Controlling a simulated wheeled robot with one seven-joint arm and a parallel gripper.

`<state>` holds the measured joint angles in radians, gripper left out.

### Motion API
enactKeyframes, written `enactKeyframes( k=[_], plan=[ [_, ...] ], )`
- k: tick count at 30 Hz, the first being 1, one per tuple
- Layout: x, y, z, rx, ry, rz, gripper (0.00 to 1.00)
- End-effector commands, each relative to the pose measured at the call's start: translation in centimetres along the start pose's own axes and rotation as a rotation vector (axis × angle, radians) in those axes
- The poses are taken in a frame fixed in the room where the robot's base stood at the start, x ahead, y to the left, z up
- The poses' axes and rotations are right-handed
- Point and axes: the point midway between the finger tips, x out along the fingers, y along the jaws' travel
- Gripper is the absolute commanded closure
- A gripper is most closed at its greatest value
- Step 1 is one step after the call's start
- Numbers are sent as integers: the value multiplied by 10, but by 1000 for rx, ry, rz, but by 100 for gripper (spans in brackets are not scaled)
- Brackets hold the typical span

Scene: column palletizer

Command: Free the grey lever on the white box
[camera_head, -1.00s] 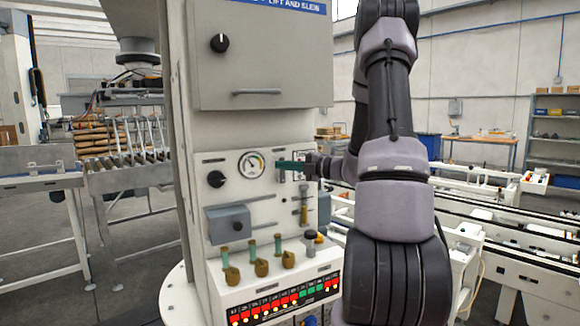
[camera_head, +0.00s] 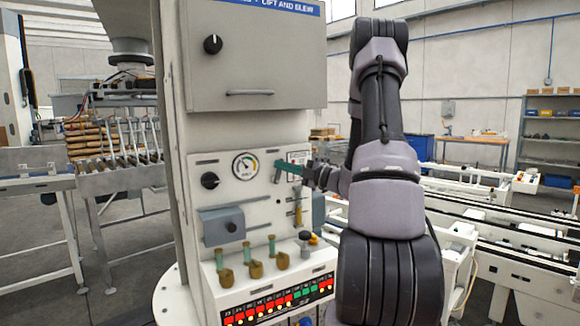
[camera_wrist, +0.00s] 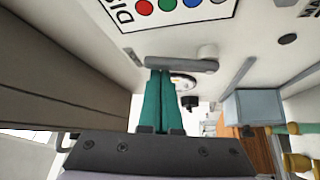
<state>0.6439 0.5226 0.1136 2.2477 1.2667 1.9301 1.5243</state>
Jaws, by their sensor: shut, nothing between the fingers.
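The grey lever (camera_wrist: 180,64) lies against the white panel in the wrist view, with its round pivot (camera_wrist: 207,52) at the right end. In the head view the lever (camera_head: 277,174) is small, by the teal fingertips, beside the gauge. My gripper (camera_wrist: 161,74) has its two teal fingers together, with nothing between them. Their tips are at the lever's lower edge in the wrist view, near its free end; I cannot tell if they touch it. The white box (camera_head: 240,135) is the upright control cabinet. My gripper also shows in the head view (camera_head: 278,163).
A gauge (camera_head: 245,166), a black knob (camera_head: 210,181) and a blue-grey box (camera_head: 221,226) sit left of and below my gripper. Several brown-and-green handles (camera_head: 254,269) stand on the lower ledge. A yellow-handled part (camera_head: 298,212) is below the fingers. The upper door (camera_head: 255,60) juts out above.

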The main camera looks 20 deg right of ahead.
Motion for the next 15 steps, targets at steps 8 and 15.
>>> enactKeyframes(
  k=[8, 15],
  plan=[
    [-10, -1, 12, 210, -2, 166, 100],
    [-16, -3, 21, 282, 0, 226, 100]
  ],
)
